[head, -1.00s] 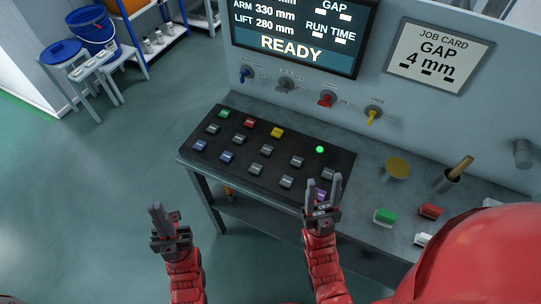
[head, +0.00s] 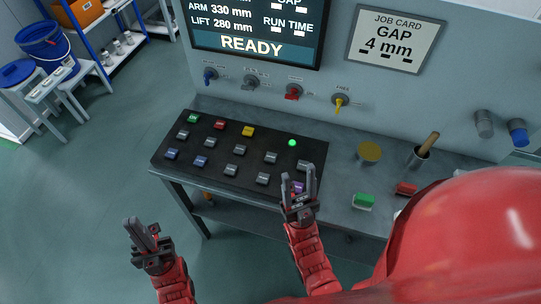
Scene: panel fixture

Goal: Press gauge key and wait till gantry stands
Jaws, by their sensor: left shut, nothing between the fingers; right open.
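The black key panel (head: 213,175) lies on the grey bench with several coloured keys on it, whose labels are too small to read. A green lamp (head: 292,143) is lit at its right. The display screen (head: 257,30) reads READY, ARM 330 mm and LIFT 280 mm. The job card (head: 395,38) reads GAP 4 mm. My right gripper (head: 297,176) is open over the panel's right front corner, in front of a purple key (head: 299,187). My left gripper (head: 139,229) is shut and empty, off the bench at the lower left. I cannot make out a gantry.
Several coloured knobs, such as the yellow one (head: 340,102), sit on the wall panel. A brass disc (head: 369,152), a cup with a wooden handle (head: 419,157) and a green block (head: 363,201) stand at the right.

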